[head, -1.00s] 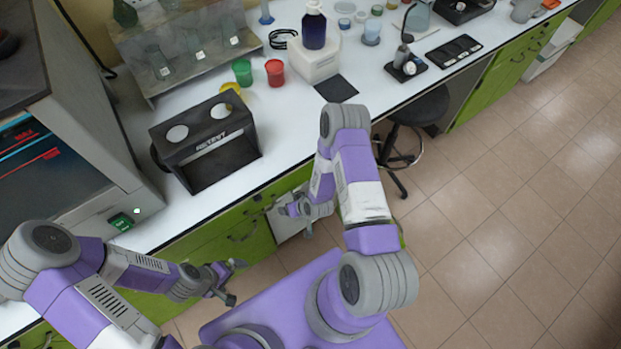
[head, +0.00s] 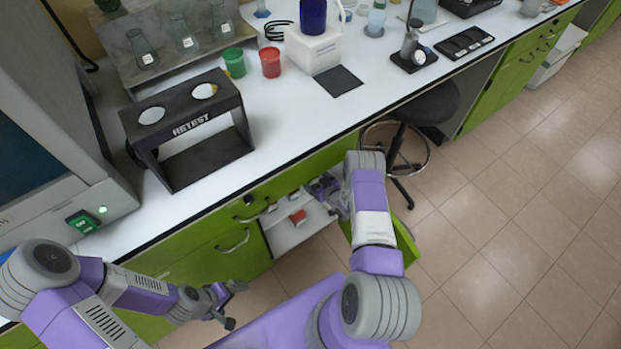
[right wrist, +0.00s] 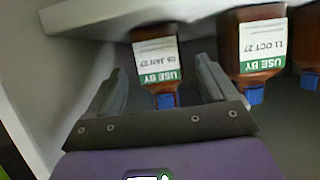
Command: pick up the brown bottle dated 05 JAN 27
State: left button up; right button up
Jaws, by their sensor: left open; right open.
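The brown bottle labelled 05 JAN 27 (right wrist: 156,62) has a blue cap and a green-and-white USE BY label. It shows upside down in the right wrist view, with its cap end between the fingers of my open right gripper (right wrist: 165,85). I see no firm grip on it. A second brown bottle, dated 11 OCT 27 (right wrist: 255,50), is to its right, outside the fingers. In the head view my right gripper is at the open cabinet under the bench, largely hidden. My left gripper (head: 234,304) is open and empty in front of the green cabinets.
A third brown bottle (right wrist: 308,55) is cut off at the right wrist view's edge. A pale cabinet wall (right wrist: 60,75) is close on the left. The cabinet's green door (head: 404,243) stands open beside my right arm. A stool (head: 425,110) stands to the right.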

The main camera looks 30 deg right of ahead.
jog(key=b+x, duration=0.1)
jog(key=x, duration=0.2)
jog(key=shift+w+f, duration=0.1)
jog(key=shift+w, duration=0.15)
jog(key=c, duration=1.2)
